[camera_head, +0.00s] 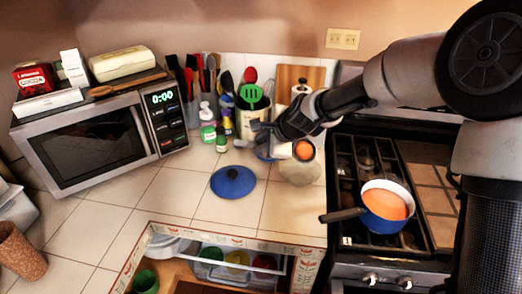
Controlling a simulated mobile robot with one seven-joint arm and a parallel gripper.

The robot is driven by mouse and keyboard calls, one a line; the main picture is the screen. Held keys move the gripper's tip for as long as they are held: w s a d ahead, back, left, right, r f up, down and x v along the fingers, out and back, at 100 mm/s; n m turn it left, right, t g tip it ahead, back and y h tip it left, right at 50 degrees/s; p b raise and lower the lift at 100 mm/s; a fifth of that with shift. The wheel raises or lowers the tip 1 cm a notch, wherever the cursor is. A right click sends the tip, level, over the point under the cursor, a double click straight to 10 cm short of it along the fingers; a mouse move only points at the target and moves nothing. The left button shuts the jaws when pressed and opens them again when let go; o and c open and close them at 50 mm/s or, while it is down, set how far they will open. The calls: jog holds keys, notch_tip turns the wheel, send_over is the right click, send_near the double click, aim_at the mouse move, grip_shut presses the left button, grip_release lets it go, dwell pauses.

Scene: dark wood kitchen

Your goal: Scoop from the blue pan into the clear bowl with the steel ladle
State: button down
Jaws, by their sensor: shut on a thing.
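The blue pan (372,222) sits on the stove, its dark handle pointing left, with orange contents inside. My gripper (264,130) is over the counter, left of the stove, and is shut on the steel ladle (304,159). The ladle's cup shows orange contents and appears above the clear bowl (300,175), which stands on the counter just left of the stove. The ladle's handle is largely hidden by my gripper and arm. What lies inside the clear bowl cannot be made out.
A blue lid (233,182) lies on the tiled counter. Behind my gripper stand a utensil holder (251,122), bottles and a cutting board. A microwave (100,130) with boxes on top is at the left. An open drawer (215,263) is below the counter edge.

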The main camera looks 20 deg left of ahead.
jog(key=shift+s+d+f+t+y+b, duration=0.15)
jog(key=shift+f+t+b, duration=0.3)
jog(key=shift+b, duration=1.85)
jog(key=shift+s+f+t+y+b, duration=0.2)
jog(key=shift+t+b, duration=0.35)
jog(key=shift+b, duration=1.7)
jog(key=t+b, duration=0.1)
jog(key=b, duration=0.7)
jog(key=shift+s+f+t+y, duration=0.1)
jog(key=shift+f+t+y, duration=0.2)
jog(key=shift+t+y, duration=0.1)
jog(key=b, duration=0.3)
jog(key=shift+s+f+t+b, duration=0.1)
jog(key=shift+f+t+b, duration=0.05)
jog(key=shift+t+b, duration=0.25)
jog(key=t+y+b, duration=0.1)
jog(key=b, duration=0.2)
jog(key=shift+s+f, duration=0.1)
jog(key=shift+f, duration=0.1)
jog(key=shift+s+t, duration=0.15)
jog(key=shift+t, duration=0.55)
jog(key=shift+r+p, duration=0.1)
jog(key=shift+p, duration=0.25)
